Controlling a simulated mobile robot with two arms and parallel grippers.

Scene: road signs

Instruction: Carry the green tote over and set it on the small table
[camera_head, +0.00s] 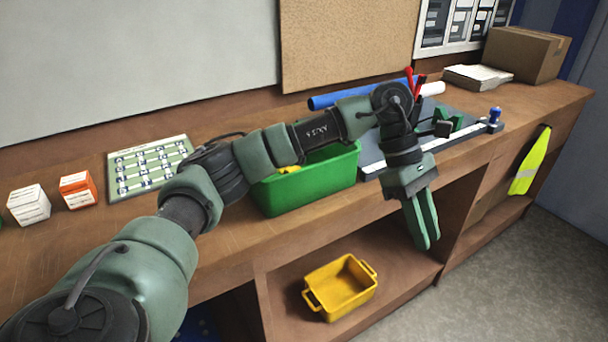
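The green tote (318,185) stands on the wooden bench, partly hidden behind my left arm. Something yellow shows inside it at its left end. My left gripper (428,246) hangs in front of the bench edge, to the right of the tote and apart from it, fingers pointing down. Its two green fingers lie close side by side with nothing visible between them; from this angle I cannot tell whether they are open or shut. My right gripper is not in view. No small table can be made out.
A yellow bin (340,288) sits on the shelf below. A grey cutting board (370,160) and a blue roll (335,101) lie beyond the tote. Small boxes (78,190) and a chart (150,168) are left; a cardboard box (525,55) is right. Floor (520,290) is clear at lower right.

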